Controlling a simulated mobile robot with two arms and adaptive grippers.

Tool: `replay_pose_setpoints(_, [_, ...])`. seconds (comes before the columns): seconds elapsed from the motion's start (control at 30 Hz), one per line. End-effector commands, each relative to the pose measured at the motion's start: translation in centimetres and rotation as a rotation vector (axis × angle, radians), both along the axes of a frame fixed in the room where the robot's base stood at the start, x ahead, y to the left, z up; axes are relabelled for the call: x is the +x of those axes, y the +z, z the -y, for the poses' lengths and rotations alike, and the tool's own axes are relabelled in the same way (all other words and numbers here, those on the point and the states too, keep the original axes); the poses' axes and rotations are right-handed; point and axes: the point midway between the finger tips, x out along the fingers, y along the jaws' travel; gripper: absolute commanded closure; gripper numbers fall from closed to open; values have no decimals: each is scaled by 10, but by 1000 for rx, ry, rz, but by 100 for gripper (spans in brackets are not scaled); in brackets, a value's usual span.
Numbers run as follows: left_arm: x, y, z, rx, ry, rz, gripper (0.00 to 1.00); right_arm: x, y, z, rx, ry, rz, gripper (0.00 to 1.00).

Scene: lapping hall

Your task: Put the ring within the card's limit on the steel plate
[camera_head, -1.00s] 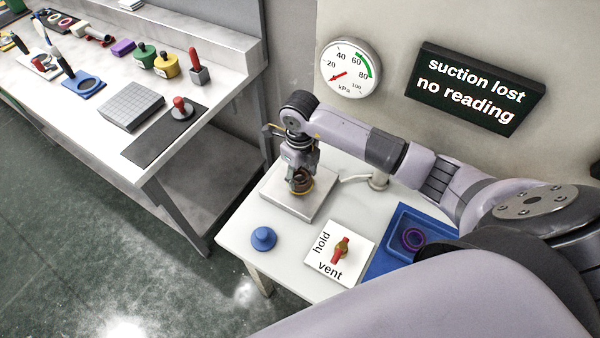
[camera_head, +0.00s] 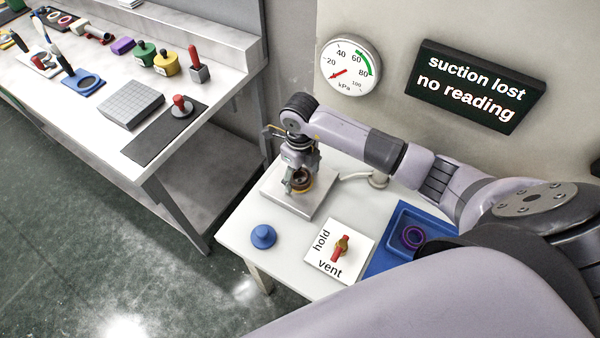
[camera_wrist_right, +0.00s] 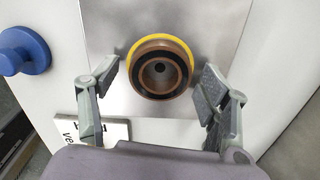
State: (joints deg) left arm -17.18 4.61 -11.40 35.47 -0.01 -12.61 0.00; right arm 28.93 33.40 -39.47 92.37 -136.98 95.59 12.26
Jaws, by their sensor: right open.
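A brown ring (camera_wrist_right: 134,68) with a dark inner band sits on the steel plate (camera_wrist_right: 105,25). A yellow rim (camera_wrist_right: 165,37) shows around and under it. In the head view the steel plate (camera_head: 287,206) lies on the white table, with the ring (camera_head: 303,187) partly hidden by my gripper. My right gripper (camera_wrist_right: 158,80) is open, its fingers apart on either side of the ring, with visible gaps. A purple ring (camera_head: 403,236) lies in a blue tray (camera_head: 397,214). I cannot make out a limit card. My left gripper is not in view.
A blue knob (camera_head: 263,237) and a hold/vent plate (camera_head: 352,231) with a red lever (camera_head: 336,255) stand at the table front. The gauge (camera_head: 351,68) reads low; the sign (camera_head: 476,85) says "suction lost no reading". A cluttered bench (camera_head: 75,105) is at left.

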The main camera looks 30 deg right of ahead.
Motion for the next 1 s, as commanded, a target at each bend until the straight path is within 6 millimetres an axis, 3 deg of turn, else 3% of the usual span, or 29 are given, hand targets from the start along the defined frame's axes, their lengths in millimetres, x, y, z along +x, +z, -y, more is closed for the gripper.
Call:
replay_pose_setpoints(0.17, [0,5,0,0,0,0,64,0,6,0,1,0,0,30])
replay_pose_setpoints(0.27, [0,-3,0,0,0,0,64,1,16,0,1,0,4,30])
replay_pose_setpoints(0.7, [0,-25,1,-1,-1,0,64,1,105,0,0,0,4,30])
replay_pose_setpoints(1.0, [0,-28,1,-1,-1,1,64,0,123,0,0,-1,0,30])
